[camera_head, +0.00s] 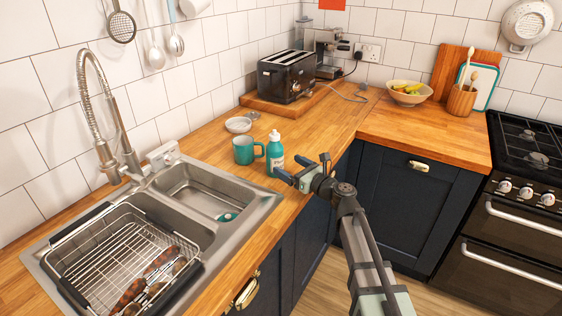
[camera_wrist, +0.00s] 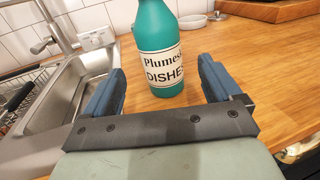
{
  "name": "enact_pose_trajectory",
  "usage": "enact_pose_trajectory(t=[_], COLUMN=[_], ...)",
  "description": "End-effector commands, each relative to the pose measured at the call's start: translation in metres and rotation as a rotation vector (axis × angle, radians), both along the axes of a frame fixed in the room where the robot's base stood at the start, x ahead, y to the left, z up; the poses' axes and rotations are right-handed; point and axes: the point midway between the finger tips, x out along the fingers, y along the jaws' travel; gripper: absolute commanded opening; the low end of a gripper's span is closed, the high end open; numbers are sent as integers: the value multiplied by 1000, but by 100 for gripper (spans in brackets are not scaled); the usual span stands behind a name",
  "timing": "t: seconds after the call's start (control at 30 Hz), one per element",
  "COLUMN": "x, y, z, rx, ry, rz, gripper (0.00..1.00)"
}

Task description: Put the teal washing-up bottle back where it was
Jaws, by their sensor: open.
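The teal washing-up bottle (camera_head: 275,154) has a white cap and a white label. It stands upright on the wooden counter, to the right of the sink and just right of a teal mug (camera_head: 246,149). In the wrist view the bottle (camera_wrist: 158,50) stands just beyond the fingertips, centred between them; its top is cut off. My gripper (camera_head: 287,172) is open and empty, with its fingers pointing at the bottle. In the wrist view my gripper (camera_wrist: 160,82) shows its two blue fingers spread wide, with a gap to the bottle on both sides.
The steel sink (camera_head: 205,213) holds a dish rack (camera_head: 115,255) with utensils. A small white dish (camera_head: 238,125) and a black toaster (camera_head: 287,76) are behind. A fruit bowl (camera_head: 409,93) stands at the back right. The counter between the bottle and the fruit bowl is mostly clear.

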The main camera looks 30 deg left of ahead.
Motion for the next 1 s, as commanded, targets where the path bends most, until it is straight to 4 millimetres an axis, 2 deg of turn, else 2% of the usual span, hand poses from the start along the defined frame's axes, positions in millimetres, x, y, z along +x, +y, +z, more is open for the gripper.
enact_pose_trajectory(t=[0.1, 0.3, 1.0], x=[-5, -7, -6], y=[-16, -25, -26], z=[0, 0, 0], rx=[0, 0, 0], ry=[0, 0, 0], rz=[-1, 0, 0], gripper=[91, 91, 91])
